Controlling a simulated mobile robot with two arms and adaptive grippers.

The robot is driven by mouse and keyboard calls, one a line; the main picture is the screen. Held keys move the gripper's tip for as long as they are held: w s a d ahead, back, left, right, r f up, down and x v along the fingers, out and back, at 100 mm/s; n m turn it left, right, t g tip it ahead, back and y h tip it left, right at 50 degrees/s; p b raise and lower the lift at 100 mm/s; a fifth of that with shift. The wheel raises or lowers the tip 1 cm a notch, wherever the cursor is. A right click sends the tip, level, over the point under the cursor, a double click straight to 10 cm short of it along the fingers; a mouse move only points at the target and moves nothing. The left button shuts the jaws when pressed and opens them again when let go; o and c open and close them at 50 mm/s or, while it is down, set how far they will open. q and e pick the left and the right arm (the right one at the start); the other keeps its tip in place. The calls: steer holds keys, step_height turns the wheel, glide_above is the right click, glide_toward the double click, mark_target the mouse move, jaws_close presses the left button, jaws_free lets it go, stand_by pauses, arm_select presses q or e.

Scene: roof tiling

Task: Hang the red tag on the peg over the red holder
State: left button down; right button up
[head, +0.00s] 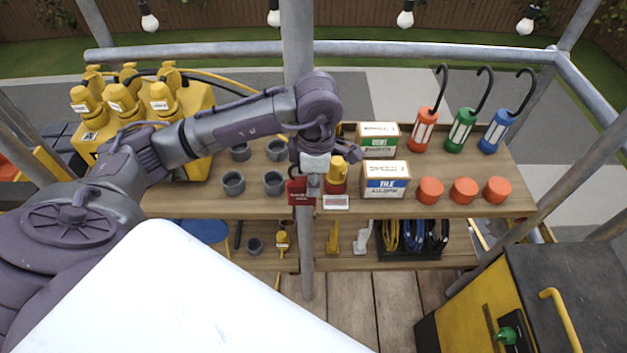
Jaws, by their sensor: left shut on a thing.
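The red tag (299,193), a small red plate with a pale band, hangs at the tips of my left gripper (312,176). The gripper is shut on it, above the front of the shelf by the upright post. Just right of the tag stands a red holder (335,187) with a yellow-topped item (338,168) in it, partly hidden by the gripper. A white label (336,202) is on the shelf edge below it. I cannot make out the peg; the gripper may cover it. My right gripper is not in view.
Grey cups (233,183) stand left of the post. Boxes (385,182), orange-red round pieces (463,191) and hooked lamps (463,130) stand to the right. A metal post (306,240) rises close by the gripper. Yellow tools (120,101) sit at the back left.

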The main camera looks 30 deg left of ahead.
arm_select(q)
steer(key=c, duration=1.1)
jaws_free()
steer(key=shift+o, duration=0.2)
step_height(320, 180, up, 12)
steer(key=shift+d, duration=0.15)
steer(key=shift+f, duration=0.1)
